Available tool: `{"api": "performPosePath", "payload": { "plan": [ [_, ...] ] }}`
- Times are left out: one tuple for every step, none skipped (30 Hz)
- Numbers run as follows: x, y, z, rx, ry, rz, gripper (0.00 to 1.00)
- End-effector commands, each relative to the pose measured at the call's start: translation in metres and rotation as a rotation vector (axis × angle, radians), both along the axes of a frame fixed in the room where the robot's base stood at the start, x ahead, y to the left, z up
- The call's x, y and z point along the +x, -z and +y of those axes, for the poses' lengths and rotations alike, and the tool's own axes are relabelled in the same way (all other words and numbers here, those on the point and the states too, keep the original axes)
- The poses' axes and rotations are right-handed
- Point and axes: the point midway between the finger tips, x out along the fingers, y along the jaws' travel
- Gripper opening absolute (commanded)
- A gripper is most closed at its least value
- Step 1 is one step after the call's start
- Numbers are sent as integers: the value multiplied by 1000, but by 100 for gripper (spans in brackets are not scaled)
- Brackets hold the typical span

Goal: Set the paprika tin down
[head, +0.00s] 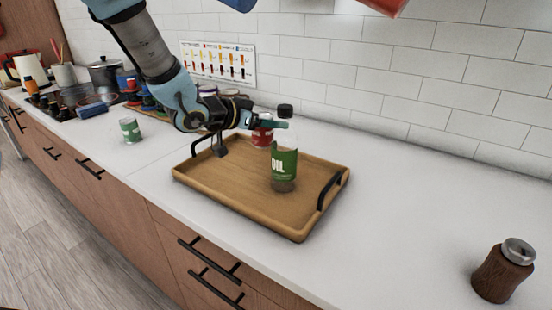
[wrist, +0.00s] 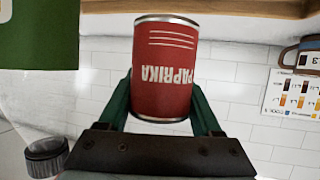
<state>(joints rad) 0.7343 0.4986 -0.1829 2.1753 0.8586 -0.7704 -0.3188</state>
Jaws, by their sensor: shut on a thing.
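The red paprika tin (wrist: 165,70) is held between the two green fingers of my gripper (wrist: 163,100) in the wrist view, its lettering upside down there. In the head view the tin (head: 261,138) shows behind the oil bottle, over the back part of the wooden tray (head: 225,175). My gripper (head: 270,124) reaches in from the left and is shut on the tin.
The oil bottle (head: 284,160) stands on the tray close in front of the tin. The tray has black handles, one at the right end (head: 328,190). The tray's front left is clear.

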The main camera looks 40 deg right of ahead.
Motion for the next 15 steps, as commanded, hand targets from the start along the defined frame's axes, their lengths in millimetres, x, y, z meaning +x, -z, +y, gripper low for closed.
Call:
{"api": "performPosePath", "payload": {
  "plan": [
    [-1, 9, 0, 3, 0, 5, 9],
    [-1, 14, 0, 3, 0, 5, 9],
    [-1, 19, 0, 3, 0, 2, 9],
    [0, 22, 0, 2, -1, 2, 9],
    [0, 23, 0, 1, -1, 2, 9],
    [0, 26, 0, 1, 1, 1, 9],
    [0, 29, 0, 1, 1, 1, 9],
    [-1, 32, 0, 2, 1, 1, 9],
    [-1, 38, 0, 3, 1, 3, 9],
    [-1, 42, 0, 3, 1, 3, 9],
    [-1, 47, 0, 3, 0, 2, 9],
    [0, 53, 0, 4, 0, 3, 9],
    [0, 56, 0, 2, 0, 2, 9],
    [0, 60, 0, 2, 1, 1, 9],
    [0, 63, 0, 2, 1, 1, 9]
  ]
}}
